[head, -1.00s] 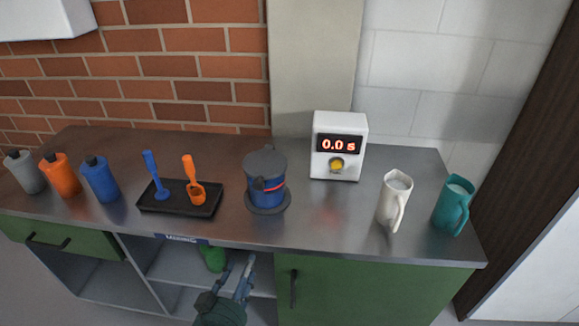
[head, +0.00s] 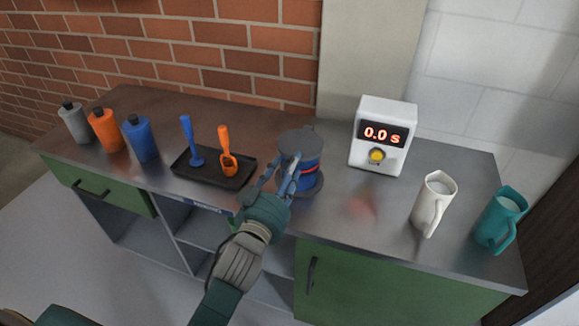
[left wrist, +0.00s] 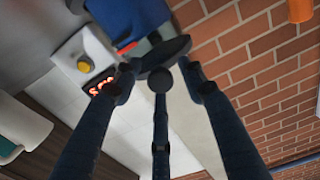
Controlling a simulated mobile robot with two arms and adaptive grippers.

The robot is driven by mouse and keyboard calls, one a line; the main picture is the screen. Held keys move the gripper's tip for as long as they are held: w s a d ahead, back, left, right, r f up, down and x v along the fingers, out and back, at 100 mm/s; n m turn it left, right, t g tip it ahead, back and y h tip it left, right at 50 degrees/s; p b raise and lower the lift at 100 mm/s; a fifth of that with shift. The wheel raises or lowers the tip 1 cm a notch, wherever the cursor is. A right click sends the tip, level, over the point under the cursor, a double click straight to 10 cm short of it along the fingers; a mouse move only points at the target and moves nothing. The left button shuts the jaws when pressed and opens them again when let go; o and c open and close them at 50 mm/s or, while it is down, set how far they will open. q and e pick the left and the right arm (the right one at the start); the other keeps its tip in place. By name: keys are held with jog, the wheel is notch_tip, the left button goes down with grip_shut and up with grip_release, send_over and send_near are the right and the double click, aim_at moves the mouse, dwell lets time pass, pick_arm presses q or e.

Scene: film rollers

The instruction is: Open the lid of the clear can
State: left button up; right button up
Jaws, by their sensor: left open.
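The can (head: 309,172) stands on the counter in the head view. It has a blue body with a red stripe, a dark grey lid (head: 297,143) that looks closed, and a dark round base. My left gripper (head: 281,172) is open at the near left side of the can, its fingers pointing up towards the lid and covering part of the body. In the left wrist view, the fingers (left wrist: 158,72) spread around the dark lid rim, with the blue body (left wrist: 135,18) behind. I cannot tell whether they touch it. My right gripper is not in view.
A black tray (head: 181,170) with a blue tool and an orange scoop lies left of the can. A white timer box (head: 383,137) stands to the right, then a white jug (head: 433,204) and a teal jug (head: 501,219). Several bottles (head: 106,131) stand far left.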

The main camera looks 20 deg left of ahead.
pick_arm(q)
jog(key=shift+w, duration=0.6)
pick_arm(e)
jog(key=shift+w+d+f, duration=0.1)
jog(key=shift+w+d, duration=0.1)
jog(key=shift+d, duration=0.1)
